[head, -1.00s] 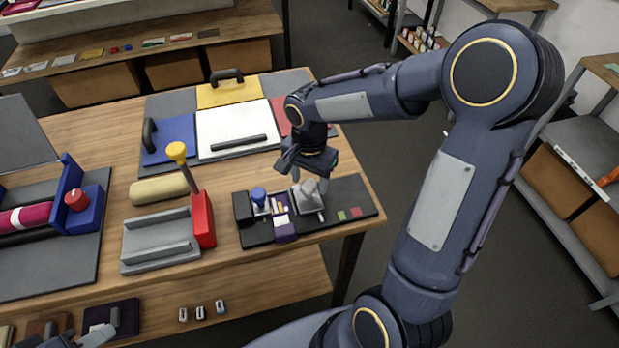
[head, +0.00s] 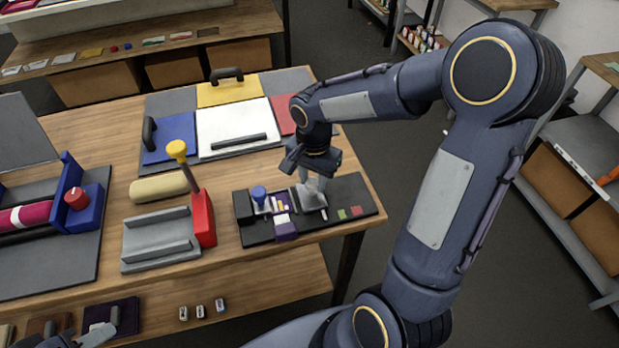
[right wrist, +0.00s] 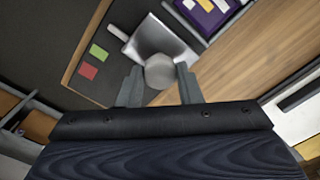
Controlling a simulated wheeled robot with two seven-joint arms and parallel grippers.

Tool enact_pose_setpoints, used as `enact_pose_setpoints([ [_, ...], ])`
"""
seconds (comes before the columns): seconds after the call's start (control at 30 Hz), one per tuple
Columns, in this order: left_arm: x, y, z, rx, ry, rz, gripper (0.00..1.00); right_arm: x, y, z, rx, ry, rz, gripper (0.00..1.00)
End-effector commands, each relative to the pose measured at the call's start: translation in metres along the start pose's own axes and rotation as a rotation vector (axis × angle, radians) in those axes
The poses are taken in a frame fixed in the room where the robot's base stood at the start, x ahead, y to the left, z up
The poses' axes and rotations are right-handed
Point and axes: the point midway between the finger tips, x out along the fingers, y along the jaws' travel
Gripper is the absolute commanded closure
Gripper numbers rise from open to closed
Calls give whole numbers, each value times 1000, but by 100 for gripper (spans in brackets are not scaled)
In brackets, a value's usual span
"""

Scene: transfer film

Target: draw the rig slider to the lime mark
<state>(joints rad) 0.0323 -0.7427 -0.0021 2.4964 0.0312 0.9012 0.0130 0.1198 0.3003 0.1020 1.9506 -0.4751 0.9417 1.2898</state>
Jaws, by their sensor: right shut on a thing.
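The rig slider is a grey metal block (head: 312,197) with a round knob on a dark rig base (head: 290,232). In the right wrist view, my right gripper (right wrist: 160,80) has its fingers on both sides of the knob (right wrist: 160,70), and the block (right wrist: 155,38) lies beyond it. In the head view, my right gripper (head: 313,180) is over the slider, shut on the knob. The lime mark (head: 342,213) is a small green square right of the slider, apart from it. It also shows in the right wrist view (right wrist: 98,52). My left gripper (head: 95,335) is partly cut off at lower left, its jaws unclear.
A red mark (head: 356,210) lies right beside the lime one. A red block (head: 203,220) and grey tray (head: 160,242) stand farther left. The base is clear right of the marks.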

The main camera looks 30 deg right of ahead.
Motion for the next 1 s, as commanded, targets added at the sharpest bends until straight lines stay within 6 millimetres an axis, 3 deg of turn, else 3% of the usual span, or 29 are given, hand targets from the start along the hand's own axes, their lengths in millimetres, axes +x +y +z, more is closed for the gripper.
enact_pose_setpoints([
  [0.2,6,-3,3,0,0,0,64,0,27,-28,6,4,0,100],
  [0.53,6,-3,3,0,0,0,64,-1,31,-32,3,3,0,100],
  [0.57,6,-3,3,0,0,0,64,-1,31,-32,3,3,0,67],
  [0.7,6,-3,3,0,0,0,64,-1,31,-32,2,2,0,49],
  [1.0,6,-3,3,0,0,0,64,-1,31,-31,2,2,-1,46],
])
